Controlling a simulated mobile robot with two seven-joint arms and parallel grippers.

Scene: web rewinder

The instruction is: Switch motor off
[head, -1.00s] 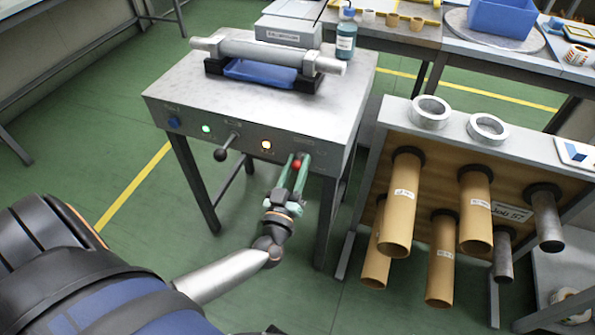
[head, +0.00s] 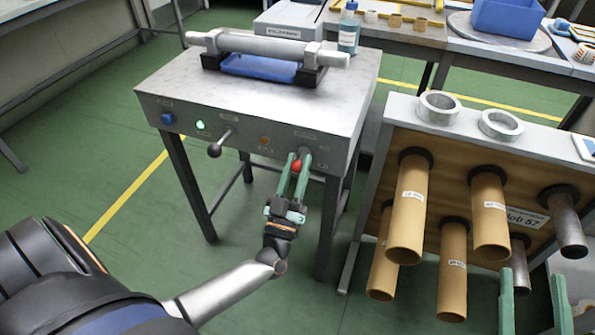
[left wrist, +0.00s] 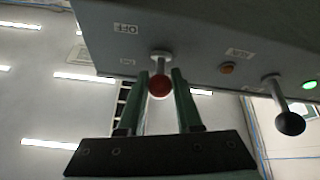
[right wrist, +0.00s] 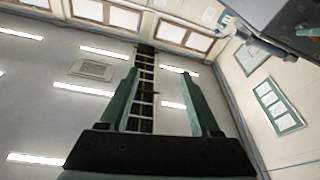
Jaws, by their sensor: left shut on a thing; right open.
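The grey machine table (head: 240,100) has a front panel with a lever ending in a red knob (head: 297,165), near its right end. My left gripper (head: 295,160) is shut on the red knob, one finger on each side. The left wrist view shows the red knob (left wrist: 159,86) between the fingers, near an OFF label (left wrist: 126,28). The amber lamp (head: 264,140) beside the lever is dark. My right gripper (head: 532,278) is open and empty at the lower right, in front of the tube rack.
A black-knobbed lever (head: 215,150), a lit green lamp (head: 200,125) and a blue button (head: 167,118) are further left on the panel. A rack (head: 385,125) with several cardboard tubes stands to the right. Green floor is free in front of the table.

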